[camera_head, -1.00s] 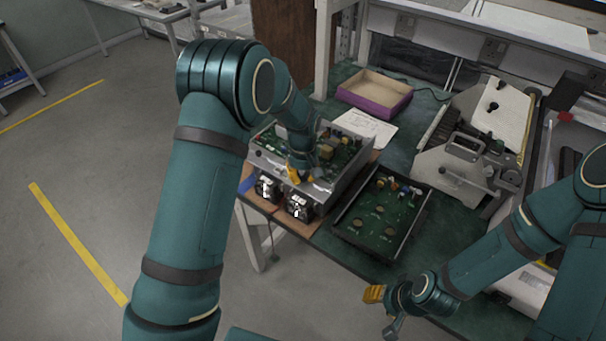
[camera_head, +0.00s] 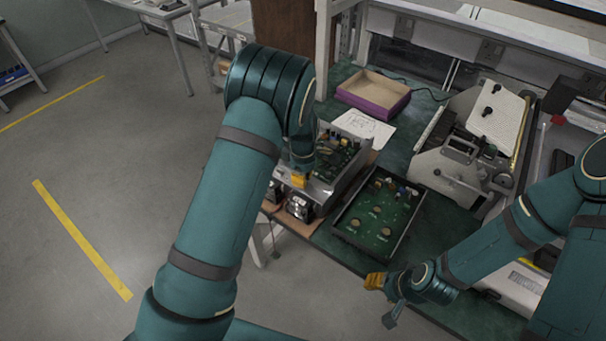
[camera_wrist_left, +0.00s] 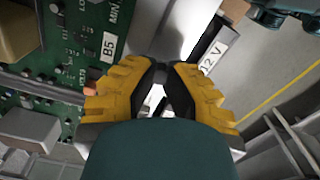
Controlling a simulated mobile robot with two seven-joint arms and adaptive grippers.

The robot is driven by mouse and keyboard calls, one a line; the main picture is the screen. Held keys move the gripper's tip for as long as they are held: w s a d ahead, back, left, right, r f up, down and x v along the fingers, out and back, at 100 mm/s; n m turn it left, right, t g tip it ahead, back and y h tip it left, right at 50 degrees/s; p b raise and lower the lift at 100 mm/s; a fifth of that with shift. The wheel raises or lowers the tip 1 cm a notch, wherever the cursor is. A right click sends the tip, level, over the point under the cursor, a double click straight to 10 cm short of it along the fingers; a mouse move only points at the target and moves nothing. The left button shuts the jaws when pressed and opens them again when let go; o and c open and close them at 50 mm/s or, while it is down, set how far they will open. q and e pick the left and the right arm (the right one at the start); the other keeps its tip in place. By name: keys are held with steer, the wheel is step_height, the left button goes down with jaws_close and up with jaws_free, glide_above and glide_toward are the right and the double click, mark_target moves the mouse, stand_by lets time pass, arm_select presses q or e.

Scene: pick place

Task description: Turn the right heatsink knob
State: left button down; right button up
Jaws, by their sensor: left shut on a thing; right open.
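The metal box with a green circuit board (camera_head: 338,160) stands on the bench. The right heatsink (camera_head: 299,207), a black block, is at its front edge; the left heatsink (camera_head: 272,190) is partly hidden by my left arm. My left gripper (camera_head: 299,181) points down just above the right heatsink. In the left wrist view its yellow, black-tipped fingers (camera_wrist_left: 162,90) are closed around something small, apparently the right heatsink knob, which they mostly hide. A "12 V" label shows beside them. My right gripper (camera_head: 379,299) is open and empty, off the front edge of the bench.
A black tray with a green board (camera_head: 385,212) lies right of the metal box. A purple-sided cardboard box (camera_head: 374,95) and a paper sheet (camera_head: 365,126) are behind. A grey machine (camera_head: 465,150) stands at the right. The floor at left is open.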

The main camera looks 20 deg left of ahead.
arm_select(q)
steer(key=n+p, duration=0.1)
steer(key=n, duration=0.1)
steer(key=shift+n, duration=0.4)
steer(key=n+p, duration=0.1)
steer(key=n, duration=0.1)
steer(key=shift+n+p, duration=0.3)
steer(key=shift+n, duration=0.1)
steer(key=n+p, duration=0.1)
steer(key=n, duration=0.2)
steer(key=shift+p, duration=0.35)
steer(key=shift+n+p, duration=0.6)
steer(key=shift+n, duration=1.1)
steer(key=c, duration=0.9)
jaws_free()
